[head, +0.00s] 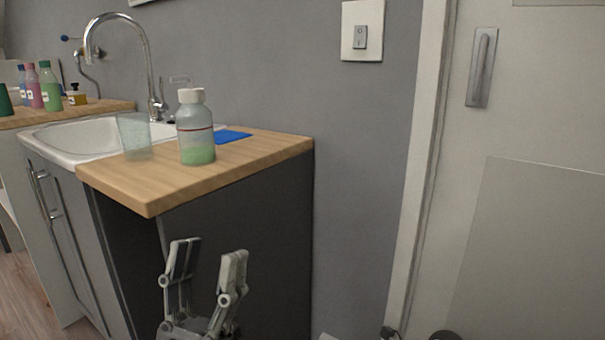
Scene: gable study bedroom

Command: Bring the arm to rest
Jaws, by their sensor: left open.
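My left gripper (206,270) is open and empty. Its two fingers point up, in front of the dark side panel of the counter and below the wooden top. It holds nothing, and a gap shows between the fingertips. Most of the left arm is out of the picture below. My right gripper cannot be made out in the head view; only small dark and grey parts show at the bottom edge.
A wooden counter (150,190) bears a white-capped bottle (196,128) with green liquid, a clear cup (134,136) and a blue cloth or pad (232,136). A sink (75,140) with a tap (150,60) lies left. A door (540,130) stands right.

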